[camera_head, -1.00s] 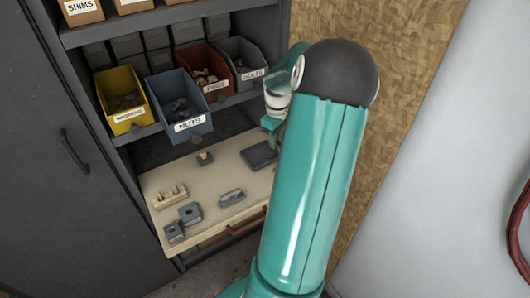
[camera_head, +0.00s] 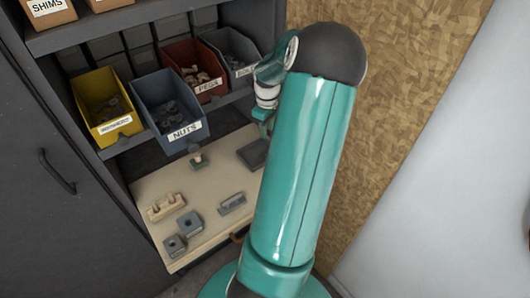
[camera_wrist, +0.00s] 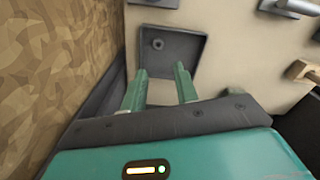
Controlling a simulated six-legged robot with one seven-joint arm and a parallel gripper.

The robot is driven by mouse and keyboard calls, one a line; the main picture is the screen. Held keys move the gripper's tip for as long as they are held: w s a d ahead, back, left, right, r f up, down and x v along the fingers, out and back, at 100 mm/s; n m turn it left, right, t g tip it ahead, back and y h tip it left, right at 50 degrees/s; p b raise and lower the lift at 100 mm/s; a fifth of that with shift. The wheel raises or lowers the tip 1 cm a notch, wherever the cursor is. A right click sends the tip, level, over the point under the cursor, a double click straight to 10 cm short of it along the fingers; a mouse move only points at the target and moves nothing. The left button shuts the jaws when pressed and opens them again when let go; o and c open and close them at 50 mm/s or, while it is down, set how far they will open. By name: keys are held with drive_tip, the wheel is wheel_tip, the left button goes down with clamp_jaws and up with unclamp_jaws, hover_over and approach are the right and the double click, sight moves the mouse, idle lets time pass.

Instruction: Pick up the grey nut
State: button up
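A small grey nut (camera_wrist: 157,44) lies in a shallow dark square tray (camera_wrist: 185,46) in the wrist view, toward the tray's left side. The tray also shows in the head view (camera_head: 252,153), partly behind my arm; I cannot make out the nut there. My gripper (camera_wrist: 160,69) is open and empty, its two teal fingers spread and pointing toward the tray's near edge. The nut is beyond the fingertips, roughly between their lines. In the head view my gripper is mostly hidden behind my arm.
The pale worktop (camera_head: 215,178) also holds grey blocks (camera_head: 190,222), a grey bar (camera_head: 232,203) and a wooden rack (camera_head: 166,206). A blue NUTS bin (camera_head: 183,132) and other bins stand on the shelf above. A plywood wall (camera_wrist: 60,70) is close at left in the wrist view.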

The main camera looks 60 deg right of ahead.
drive_tip(key=f, duration=0.4)
drive_tip(key=s+f, duration=0.1)
drive_tip(key=f, duration=0.1)
drive_tip(key=shift+f, duration=0.15)
drive_tip(key=f, duration=0.5)
drive_tip(key=shift+w+d+f, duration=0.1)
drive_tip(key=shift+w+d, duration=0.1)
drive_tip(key=shift+w, duration=0.2)
drive_tip(key=shift+c, duration=0.4)
clamp_jaws()
